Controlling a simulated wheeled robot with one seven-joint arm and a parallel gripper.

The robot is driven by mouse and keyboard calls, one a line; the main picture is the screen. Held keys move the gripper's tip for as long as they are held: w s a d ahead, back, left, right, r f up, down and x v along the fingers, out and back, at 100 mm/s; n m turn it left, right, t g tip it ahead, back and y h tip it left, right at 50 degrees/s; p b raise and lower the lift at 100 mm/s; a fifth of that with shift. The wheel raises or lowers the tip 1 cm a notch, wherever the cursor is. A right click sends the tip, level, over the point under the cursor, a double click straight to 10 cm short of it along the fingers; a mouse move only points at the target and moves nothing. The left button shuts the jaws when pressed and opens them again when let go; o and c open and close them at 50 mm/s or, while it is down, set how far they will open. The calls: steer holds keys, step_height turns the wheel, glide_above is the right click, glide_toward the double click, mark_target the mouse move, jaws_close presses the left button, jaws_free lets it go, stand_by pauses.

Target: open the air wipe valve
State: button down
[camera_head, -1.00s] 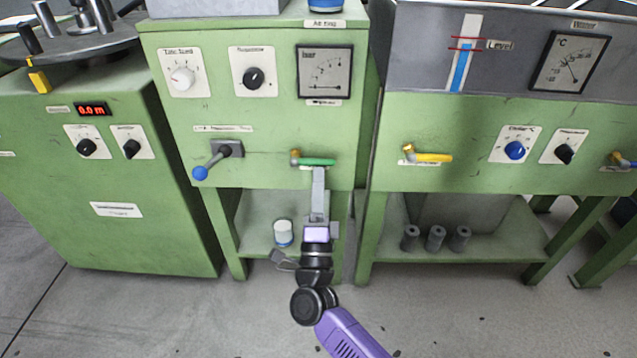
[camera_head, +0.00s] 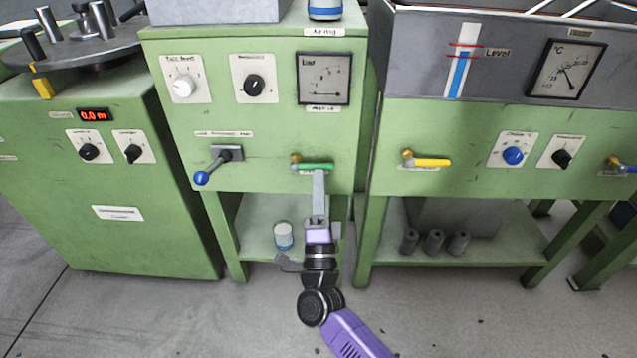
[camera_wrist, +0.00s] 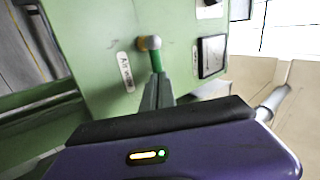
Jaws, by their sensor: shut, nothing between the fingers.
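The air wipe valve has a brass body (camera_head: 296,158) and a green lever (camera_head: 316,166) on the front of the middle green cabinet. The lever lies nearly level, pointing right. In the wrist view the green lever (camera_wrist: 156,62) runs from the brass pivot (camera_wrist: 149,43) to my fingers, beside a partly readable "Air wi..." label (camera_wrist: 125,72). My gripper (camera_head: 319,173) is shut, with nothing held. Its fingertips are at the lever's underside; they look close to or touching it, but I cannot tell contact. The fingers hide part of the lever.
A blue-knobbed lever (camera_head: 201,178) sticks out to the left. A yellow-handled valve (camera_head: 430,162) is on the right cabinet. Below is a shelf with a white and blue container (camera_head: 283,235). Open floor lies in front.

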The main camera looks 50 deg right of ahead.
steer(key=shift+r, duration=0.2)
step_height(320, 180, up, 6)
steer(key=w+a+n+t+y+p, duration=0.1)
steer(key=n+t+y+p, duration=0.1)
steer(key=n+y+p, duration=1)
steer(key=n+p, duration=0.6)
steer(key=n, duration=0.2)
steer(key=shift+w, duration=0.25)
steer(key=shift+a, duration=0.1)
